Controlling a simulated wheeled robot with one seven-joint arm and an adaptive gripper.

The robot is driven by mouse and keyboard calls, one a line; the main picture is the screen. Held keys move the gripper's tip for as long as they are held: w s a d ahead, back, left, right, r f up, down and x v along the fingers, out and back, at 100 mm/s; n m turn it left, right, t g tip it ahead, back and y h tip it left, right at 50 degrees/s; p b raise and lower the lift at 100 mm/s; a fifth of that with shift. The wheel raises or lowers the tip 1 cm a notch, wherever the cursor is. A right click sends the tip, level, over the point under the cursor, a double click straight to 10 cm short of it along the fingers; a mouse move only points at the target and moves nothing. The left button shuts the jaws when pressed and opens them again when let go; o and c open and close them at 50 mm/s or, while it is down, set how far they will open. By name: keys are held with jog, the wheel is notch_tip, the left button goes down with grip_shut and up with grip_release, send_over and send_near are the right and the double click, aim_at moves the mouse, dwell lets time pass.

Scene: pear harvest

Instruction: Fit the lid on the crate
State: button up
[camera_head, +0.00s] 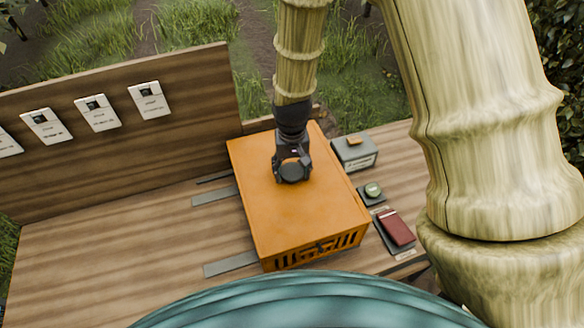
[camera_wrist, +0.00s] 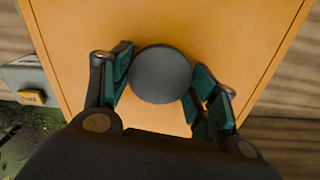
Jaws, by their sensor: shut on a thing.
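The orange lid (camera_head: 305,210) covers the top of the slatted orange crate (camera_head: 325,250) on the wooden bench. In the head view the lid looks flat and lined up with the crate's walls; whether it is fully seated I cannot tell. My gripper (camera_head: 292,172) is above the lid's middle, pointing down. In the wrist view my gripper (camera_wrist: 160,85) has its teal-padded fingers on both sides of a round dark knob (camera_wrist: 160,73) on the lid (camera_wrist: 230,35), shut on it. The far crate walls are hidden.
A grey box (camera_head: 355,155) with a small orange block on top, a small round tin (camera_head: 373,190) and a red booklet (camera_head: 397,228) lie close to the crate's right. A wooden backboard (camera_head: 120,175) with white cards stands at left. The bench's left front is clear.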

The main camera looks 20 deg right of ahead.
aim_at(292, 171)
jog(key=shift+f, duration=0.25)
jog(key=o, duration=0.9)
jog(key=shift+o, duration=0.2)
jog(key=shift+r+p, duration=2.1)
jog(key=shift+r, duration=0.85)
jog(key=shift+r+p, duration=0.4)
jog(key=shift+r, duration=2.15)
